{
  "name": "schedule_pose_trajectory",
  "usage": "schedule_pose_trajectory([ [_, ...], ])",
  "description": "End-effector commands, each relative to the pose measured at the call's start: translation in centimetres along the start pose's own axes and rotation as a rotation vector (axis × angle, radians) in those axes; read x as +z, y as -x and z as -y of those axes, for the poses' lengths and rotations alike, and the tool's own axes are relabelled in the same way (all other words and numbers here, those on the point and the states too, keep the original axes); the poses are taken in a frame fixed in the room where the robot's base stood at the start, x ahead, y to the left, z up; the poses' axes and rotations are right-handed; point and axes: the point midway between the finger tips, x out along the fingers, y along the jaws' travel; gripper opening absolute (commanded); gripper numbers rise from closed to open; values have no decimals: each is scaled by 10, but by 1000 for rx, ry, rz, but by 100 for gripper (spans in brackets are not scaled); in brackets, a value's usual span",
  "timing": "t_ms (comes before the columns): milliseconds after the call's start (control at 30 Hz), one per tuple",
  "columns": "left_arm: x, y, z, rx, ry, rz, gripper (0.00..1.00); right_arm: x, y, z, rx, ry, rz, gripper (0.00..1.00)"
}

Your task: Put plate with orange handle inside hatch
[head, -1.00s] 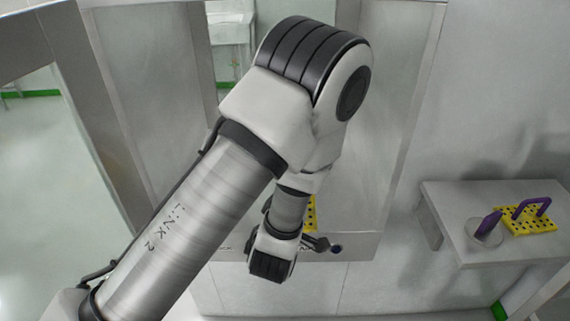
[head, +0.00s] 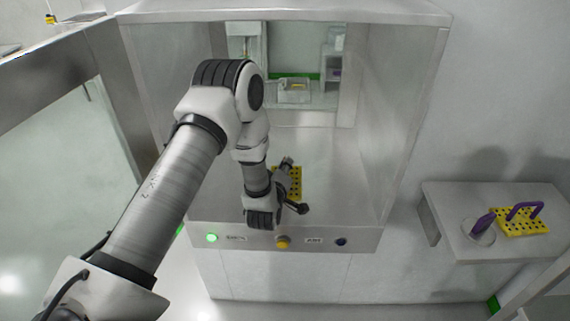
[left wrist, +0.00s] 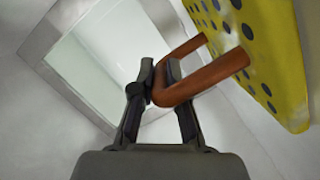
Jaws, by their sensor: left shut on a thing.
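The hatch (head: 395,150) is a pale steel and glass box with an open front, in the middle of the head view. My left arm reaches into its front opening. The yellow perforated plate (head: 294,185) shows beside my left wrist, over the hatch floor; whether it touches the floor I cannot tell. In the left wrist view the plate (left wrist: 262,55) is at the upper right, with its orange handle (left wrist: 205,78) standing out toward the fingers. My left gripper (left wrist: 161,80) is shut on this handle. In the head view the arm mostly hides the handle. My right gripper is out of view.
A grey side table (head: 450,215) at the right carries another yellow plate (head: 535,225) with a purple handle (head: 524,211) and a round dish with a purple item. The hatch's front panel has a lit green button (head: 211,238) and a yellow button (head: 283,242). An open door stands left.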

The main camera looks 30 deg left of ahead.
Motion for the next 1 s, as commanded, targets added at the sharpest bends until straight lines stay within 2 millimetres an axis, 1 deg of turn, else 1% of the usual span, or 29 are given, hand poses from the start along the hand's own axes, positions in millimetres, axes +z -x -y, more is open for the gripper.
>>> schedule_pose_trajectory([
  [33, 1, 0, 1, -2, 0, 1, 17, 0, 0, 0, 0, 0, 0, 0],
  [100, 1, 0, 1, -2, 0, 1, 39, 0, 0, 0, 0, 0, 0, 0],
  [367, 1, 1, 1, -2, 0, 1, 39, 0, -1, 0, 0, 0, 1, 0],
  [467, 2, 5, 2, -3, 1, 2, 39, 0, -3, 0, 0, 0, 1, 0],
  [567, 3, 19, 3, -4, 1, 3, 39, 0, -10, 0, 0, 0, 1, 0],
  [667, 4, 42, 5, -4, 1, 4, 39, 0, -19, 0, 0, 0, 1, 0],
  [800, 4, 80, 5, -4, 1, 5, 39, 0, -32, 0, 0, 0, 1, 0],
  [900, 3, 101, 4, -3, -1, 4, 39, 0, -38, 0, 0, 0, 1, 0],
  [1000, 2, 115, 2, -2, 1, 3, 39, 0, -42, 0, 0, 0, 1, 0],
])
